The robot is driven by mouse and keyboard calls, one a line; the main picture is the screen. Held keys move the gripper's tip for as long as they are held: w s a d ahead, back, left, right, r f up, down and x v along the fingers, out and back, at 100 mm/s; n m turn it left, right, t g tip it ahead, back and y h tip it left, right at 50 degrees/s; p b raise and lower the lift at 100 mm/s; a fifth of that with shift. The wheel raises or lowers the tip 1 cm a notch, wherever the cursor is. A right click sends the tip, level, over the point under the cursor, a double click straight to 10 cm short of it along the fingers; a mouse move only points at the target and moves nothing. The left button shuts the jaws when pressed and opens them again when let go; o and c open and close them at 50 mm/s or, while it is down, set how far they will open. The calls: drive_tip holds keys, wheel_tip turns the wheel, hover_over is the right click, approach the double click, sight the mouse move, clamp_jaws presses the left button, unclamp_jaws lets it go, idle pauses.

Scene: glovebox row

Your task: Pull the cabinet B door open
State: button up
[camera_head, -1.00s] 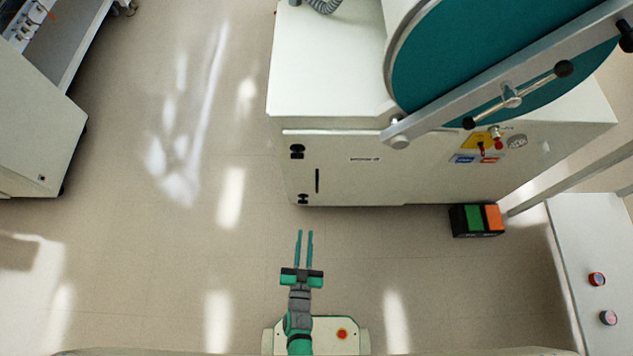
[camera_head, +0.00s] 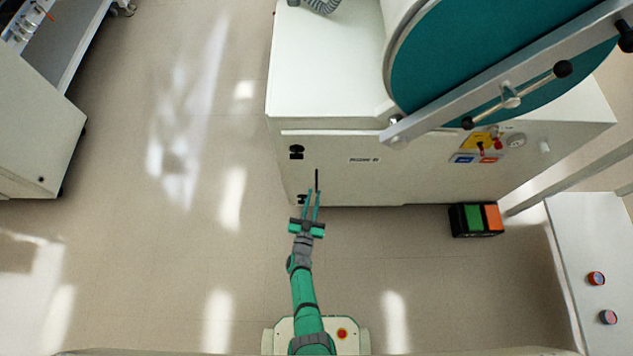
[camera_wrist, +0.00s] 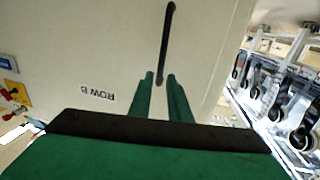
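The cabinet door (camera_head: 345,180) is the pale front face of the big glovebox cabinet and looks shut. Its handle (camera_head: 317,178) is a thin black upright bar near the left side; it also shows in the wrist view (camera_wrist: 165,45). A small label in the wrist view (camera_wrist: 97,96) reads "ROW B". My gripper (camera_head: 313,192) is open, with its two green fingers apart. In the wrist view my gripper (camera_wrist: 160,78) has the handle's near end at the gap between its fingertips. I cannot tell whether they touch.
Black hinge-like fittings (camera_head: 297,152) sit left of the handle. A black box with green and orange tops (camera_head: 476,219) stands on the floor at right. A pale table (camera_head: 590,250) is further right. Open floor (camera_head: 200,250) lies to the left.

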sight(316, 184)
drive_tip(key=w, duration=0.3)
drive_tip(key=w+d, duration=0.1)
drive_tip(key=w, duration=0.2)
drive_tip(key=shift+w+d, duration=0.1)
drive_tip(key=shift+d, duration=0.05)
clamp_jaws()
